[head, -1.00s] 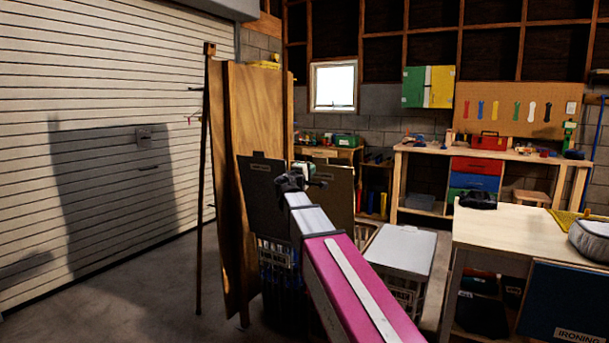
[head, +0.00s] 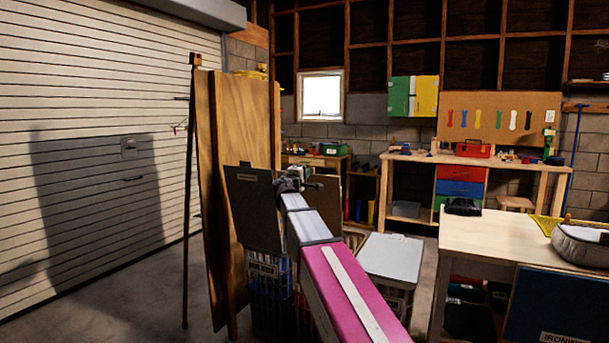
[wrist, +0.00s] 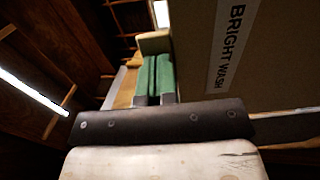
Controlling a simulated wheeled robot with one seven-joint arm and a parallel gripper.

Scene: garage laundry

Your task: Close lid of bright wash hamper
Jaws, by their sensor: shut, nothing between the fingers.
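The bright wash hamper's lid is a tan panel (head: 327,200) standing raised in the head view, partly hidden behind my arm. In the wrist view the panel labelled BRIGHT WASH (wrist: 275,70) fills the upper right, just right of my fingers. The hamper body below is mostly hidden by my arm. My gripper (wrist: 155,62) is shut and empty, its green fingers together beside the panel. In the head view my gripper (head: 300,177) is small and dark at the arm's far end, between the tan lid and a dark raised lid. I cannot tell whether it touches the panel.
A hamper with a dark raised lid (head: 252,205) stands to the left, near a leaning wood board (head: 240,170). A hamper with a shut pale lid (head: 390,257) stands to the right. A table (head: 490,240) is at right and a workbench (head: 480,167) behind. Floor is open at left.

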